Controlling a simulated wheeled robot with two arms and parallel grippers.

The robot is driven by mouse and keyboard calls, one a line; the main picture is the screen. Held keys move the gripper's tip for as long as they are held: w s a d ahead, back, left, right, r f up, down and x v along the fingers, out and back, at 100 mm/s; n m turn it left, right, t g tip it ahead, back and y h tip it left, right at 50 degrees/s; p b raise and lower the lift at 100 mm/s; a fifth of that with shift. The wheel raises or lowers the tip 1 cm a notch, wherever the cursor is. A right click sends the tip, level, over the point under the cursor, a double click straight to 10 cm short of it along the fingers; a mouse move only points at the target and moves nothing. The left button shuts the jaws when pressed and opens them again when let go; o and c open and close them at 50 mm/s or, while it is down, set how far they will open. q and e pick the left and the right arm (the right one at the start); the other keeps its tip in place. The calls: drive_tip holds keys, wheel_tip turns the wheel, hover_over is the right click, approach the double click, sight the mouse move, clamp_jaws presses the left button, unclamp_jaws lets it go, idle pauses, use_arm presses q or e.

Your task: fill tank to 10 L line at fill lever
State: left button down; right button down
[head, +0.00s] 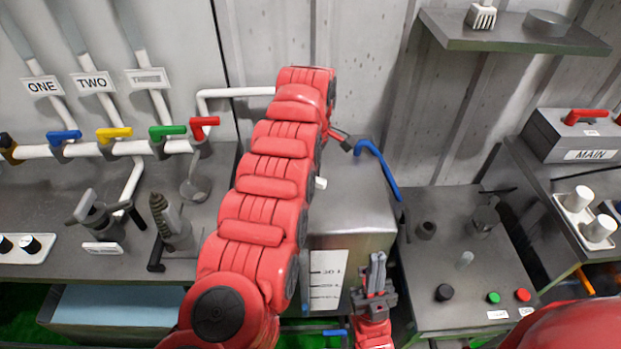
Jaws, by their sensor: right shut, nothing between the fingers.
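The grey metal tank (352,222) stands in the middle, partly hidden by my red left arm. A white scale plate (328,281) with several marks is on its front; the numbers are too blurred to read surely. A narrow blue strip (305,297) shows at the plate's left edge; I cannot tell the liquid level. A bent blue lever (379,167) stands at the tank's top right. My right gripper (376,270) is shut and empty in front of the tank, right of the plate and below the lever, pointing up. My left gripper is not seen; small dark parts beside the arm are unclear.
A pipe with blue (63,135), yellow (114,133), green (168,131) and red (204,123) valve handles runs along the left wall. A bench (440,270) with buttons stands right. A grey MAIN box (570,135) and a wall shelf (515,35) are farther right.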

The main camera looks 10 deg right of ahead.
idle(0.5)
use_arm(q)
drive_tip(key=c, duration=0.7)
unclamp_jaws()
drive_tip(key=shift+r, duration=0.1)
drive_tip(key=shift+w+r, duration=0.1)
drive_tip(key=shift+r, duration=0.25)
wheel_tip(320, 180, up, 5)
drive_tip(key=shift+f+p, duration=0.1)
drive_tip(key=shift+p, duration=0.3)
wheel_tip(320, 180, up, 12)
drive_tip(key=p, duration=1.1)
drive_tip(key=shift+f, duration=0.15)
